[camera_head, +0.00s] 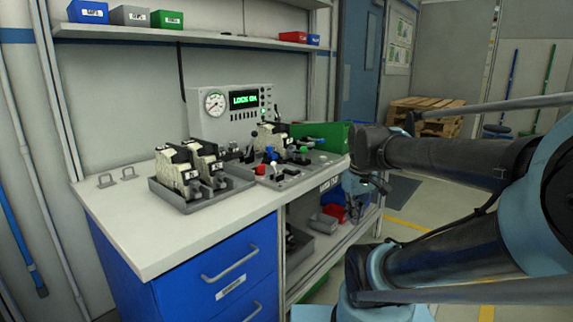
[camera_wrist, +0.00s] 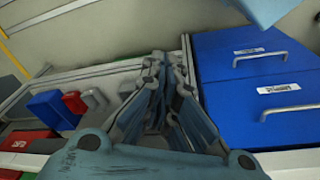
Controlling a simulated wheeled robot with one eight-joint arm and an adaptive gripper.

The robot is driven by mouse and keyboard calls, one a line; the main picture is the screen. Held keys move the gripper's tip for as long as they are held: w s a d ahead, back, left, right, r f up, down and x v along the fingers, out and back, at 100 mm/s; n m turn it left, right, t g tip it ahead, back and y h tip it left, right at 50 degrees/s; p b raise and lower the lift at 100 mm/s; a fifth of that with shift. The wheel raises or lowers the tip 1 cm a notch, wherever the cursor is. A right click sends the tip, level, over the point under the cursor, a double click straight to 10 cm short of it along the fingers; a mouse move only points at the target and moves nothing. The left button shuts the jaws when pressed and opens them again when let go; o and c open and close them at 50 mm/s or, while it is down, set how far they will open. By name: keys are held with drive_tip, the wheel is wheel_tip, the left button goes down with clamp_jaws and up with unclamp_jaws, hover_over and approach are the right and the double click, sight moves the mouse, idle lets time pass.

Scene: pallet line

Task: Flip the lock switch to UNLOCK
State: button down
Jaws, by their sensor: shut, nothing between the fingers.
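A control panel (camera_head: 292,172) with several small levers and coloured knobs lies on the workbench. I cannot tell which of them is the lock switch, and its setting is too small to read. Behind it, a grey box with a gauge has a display (camera_head: 244,99) whose green text begins with "LOCK". My gripper (camera_wrist: 167,60) is shut and empty in the wrist view. It points toward the bench's lower shelf and blue drawers, apart from the panel. In the head view my arm's dark end is right of the panel, beside the bench's right end.
A grey tray (camera_head: 221,193) with black-and-white units stands left of the panel. A green bin (camera_head: 322,134) stands behind it. Blue drawers (camera_head: 222,268) are below the worktop, and the lower shelf holds red and blue bins. The worktop's front left is clear.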

drive_tip(key=w+a+r+n, duration=0.3)
drive_tip(key=w+r+n, duration=0.2)
drive_tip(key=w+r, duration=0.2)
wheel_tip(320, 180, up, 14)
drive_tip(key=n+g, duration=0.2)
drive_tip(key=n, duration=1.6)
hover_over(286, 168)
wheel_tip(286, 168, down, 14)
drive_tip(key=shift+f, duration=0.1)
drive_tip(key=shift+a, duration=0.1)
